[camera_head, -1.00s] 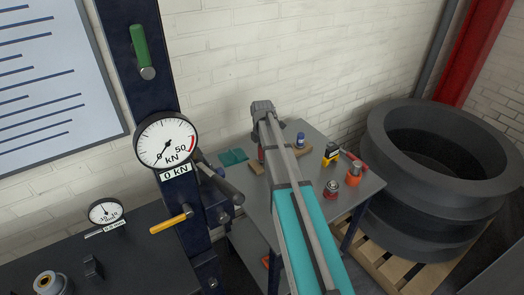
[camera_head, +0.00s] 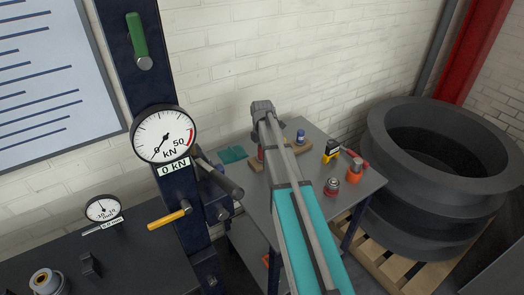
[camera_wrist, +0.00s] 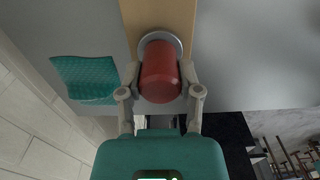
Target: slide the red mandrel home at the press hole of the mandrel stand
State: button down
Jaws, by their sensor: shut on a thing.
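The red mandrel (camera_wrist: 160,75) is between the two fingers of my gripper (camera_wrist: 160,78) in the wrist view, and the gripper is shut on it. A grey round collar (camera_wrist: 160,38) shows at its far end, over a wooden board (camera_wrist: 158,12). I cannot tell whether the collar touches the board. In the head view a little of the red mandrel (camera_head: 261,153) shows below my wrist, and the wooden board (camera_head: 298,154) lies on the grey table. My arm hides the fingers there. I cannot make out the press hole.
A blue-topped item (camera_head: 300,136) stands by the board. A teal cloth (camera_head: 232,154) lies to the left. A yellow-black item (camera_head: 331,150), an orange can (camera_head: 355,173) and a red can (camera_head: 331,188) are on the right. The press column with its gauge (camera_head: 163,134) is left.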

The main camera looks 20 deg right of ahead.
jog(key=shift+f, duration=0.2)
dwell(0.4)
jog(key=shift+c, duration=1)
grip_release()
jog(key=shift+r, duration=0.2)
